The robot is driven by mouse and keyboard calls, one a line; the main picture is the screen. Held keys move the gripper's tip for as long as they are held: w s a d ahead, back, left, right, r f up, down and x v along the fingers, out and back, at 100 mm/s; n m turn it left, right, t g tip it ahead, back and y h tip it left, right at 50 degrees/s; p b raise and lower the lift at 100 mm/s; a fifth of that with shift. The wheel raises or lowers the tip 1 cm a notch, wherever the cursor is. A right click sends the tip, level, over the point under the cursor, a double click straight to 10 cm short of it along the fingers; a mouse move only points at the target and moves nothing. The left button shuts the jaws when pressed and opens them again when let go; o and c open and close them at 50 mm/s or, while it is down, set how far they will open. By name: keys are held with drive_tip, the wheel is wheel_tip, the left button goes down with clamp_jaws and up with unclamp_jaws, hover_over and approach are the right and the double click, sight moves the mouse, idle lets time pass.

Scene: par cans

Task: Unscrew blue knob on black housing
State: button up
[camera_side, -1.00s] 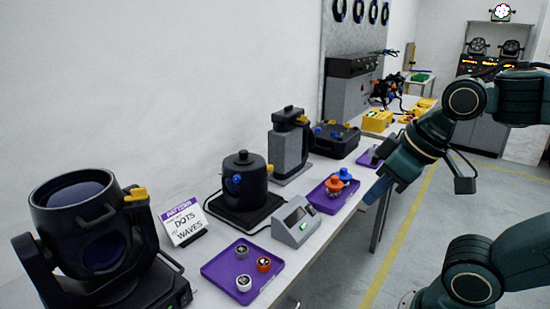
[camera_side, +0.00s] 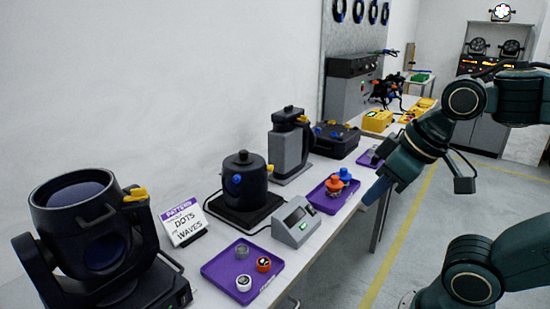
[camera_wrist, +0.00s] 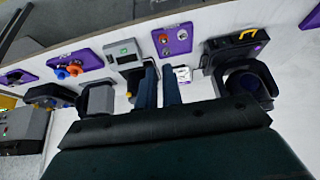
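The black housing (camera_side: 246,185), a round pot on a black base plate, stands mid-bench in the side view. A blue knob (camera_side: 237,179) sits on its front face. In the wrist view the housing area is partly hidden behind my fingers, and I cannot make out that knob. My gripper (camera_wrist: 159,66) shows two blue fingers with a narrow gap and nothing between them. In the side view its fingers (camera_side: 377,189) are to the right of the housing, near the bench's front edge and well apart from the knob.
A purple tray (camera_side: 218,270) with several small round caps lies in front. A grey display box (camera_side: 295,232) stands right of the housing. Another purple tray (camera_side: 322,205) holds orange and blue knobs. A lamp head (camera_side: 85,225) and a pattern sign (camera_side: 183,222) stand at left.

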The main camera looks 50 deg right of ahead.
drive_tip(key=o, duration=0.7)
drive_tip(key=shift+w+r, duration=0.2)
drive_tip(key=shift+w, duration=0.05)
drive_tip(key=w+r+m, duration=0.3)
drive_tip(key=w+r, duration=0.3)
drive_tip(key=w, duration=0.5)
drive_tip(key=m+g+y, duration=0.1)
drive_tip(key=m+g, duration=0.2)
drive_tip(key=m, duration=0.6)
hover_over(237, 177)
drive_tip(key=s+d, duration=0.2)
drive_tip(key=s, duration=0.1)
drive_tip(key=s+d+f+x, duration=0.1)
drive_tip(key=s+x, duration=0.1)
drive_tip(key=x, duration=0.7)
drive_tip(key=shift+s+r, duration=0.15)
drive_tip(key=shift+r, duration=0.1)
drive_tip(key=x, duration=1.3)
drive_tip(key=shift+a+f, duration=0.3)
drive_tip(key=shift+a, duration=0.05)
drive_tip(key=shift+c, duration=0.3)
